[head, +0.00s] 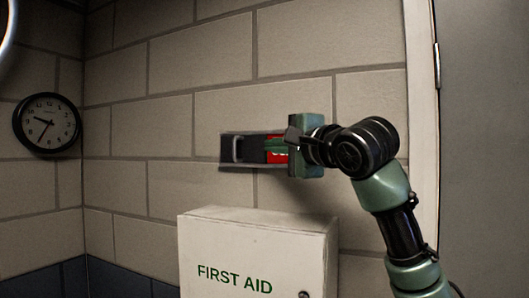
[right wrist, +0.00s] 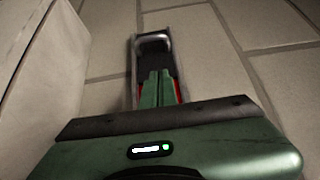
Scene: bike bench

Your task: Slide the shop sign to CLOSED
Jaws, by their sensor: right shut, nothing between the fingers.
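The shop sign (head: 228,151) is a dark horizontal rail on the brick wall. A dark slider with a pale upright handle (head: 237,149) sits at its left end. A red panel with white lettering (head: 277,157) shows to the right of the slider; my gripper hides most of it, so the word cannot be read. My right gripper (head: 267,145) is shut and empty in front of the sign, just right of the handle. In the right wrist view the closed green fingers (right wrist: 160,76) point at the slider, short of the handle (right wrist: 153,42); contact cannot be told. My left gripper is out of view.
A white first aid box (head: 250,250) stands out from the wall below the sign, close under my right gripper. A round clock (head: 47,122) hangs at the left. A door frame (head: 421,80) is at the right. The wall above the sign is clear.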

